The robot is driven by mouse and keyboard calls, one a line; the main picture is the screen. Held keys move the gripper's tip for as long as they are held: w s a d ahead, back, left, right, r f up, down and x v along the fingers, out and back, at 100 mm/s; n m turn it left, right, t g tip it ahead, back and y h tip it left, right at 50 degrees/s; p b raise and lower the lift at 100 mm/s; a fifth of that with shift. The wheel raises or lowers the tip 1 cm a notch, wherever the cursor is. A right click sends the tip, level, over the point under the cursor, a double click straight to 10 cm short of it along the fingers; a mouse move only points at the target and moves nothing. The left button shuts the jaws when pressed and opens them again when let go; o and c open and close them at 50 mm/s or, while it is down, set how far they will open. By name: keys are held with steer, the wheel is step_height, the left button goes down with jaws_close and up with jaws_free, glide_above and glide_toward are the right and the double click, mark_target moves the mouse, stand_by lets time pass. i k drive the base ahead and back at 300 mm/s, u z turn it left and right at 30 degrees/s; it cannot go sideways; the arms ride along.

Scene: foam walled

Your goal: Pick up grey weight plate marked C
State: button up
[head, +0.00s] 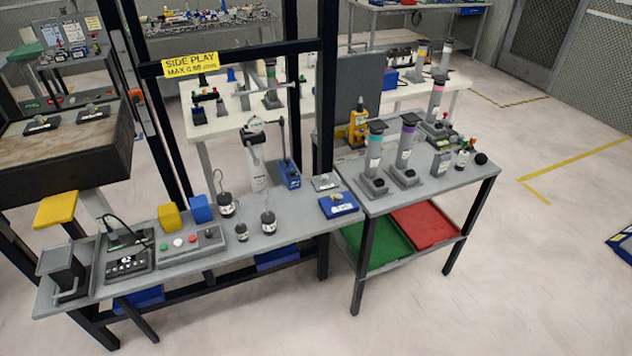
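I cannot read a letter C on anything in the head view, so I cannot tell which thing is the grey weight plate marked C. A small flat grey plate (325,182) with something on top lies at the right end of the near bench, behind a blue block (338,205). Dark hooked weights stand mid-bench: a larger one (226,207), a small one (241,232) and another (268,224). Two dark flat pieces with light labels, one left (41,125) and one right (93,114), lie on the raised box at left. My gripper cannot be made out.
The narrow grey bench (290,225) also carries a button box (190,246), a yellow cube (169,217) and a blue cube (200,209). Black uprights and a crossbar with a yellow sign (191,65) rise behind it. A cart (440,190) adjoins at right.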

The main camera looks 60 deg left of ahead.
mark_target(325, 183)
steer(key=u, duration=0.45)
steer(key=i, duration=0.65)
steer(key=u, duration=0.85)
steer(key=i, duration=0.8)
steer(key=u, duration=0.4)
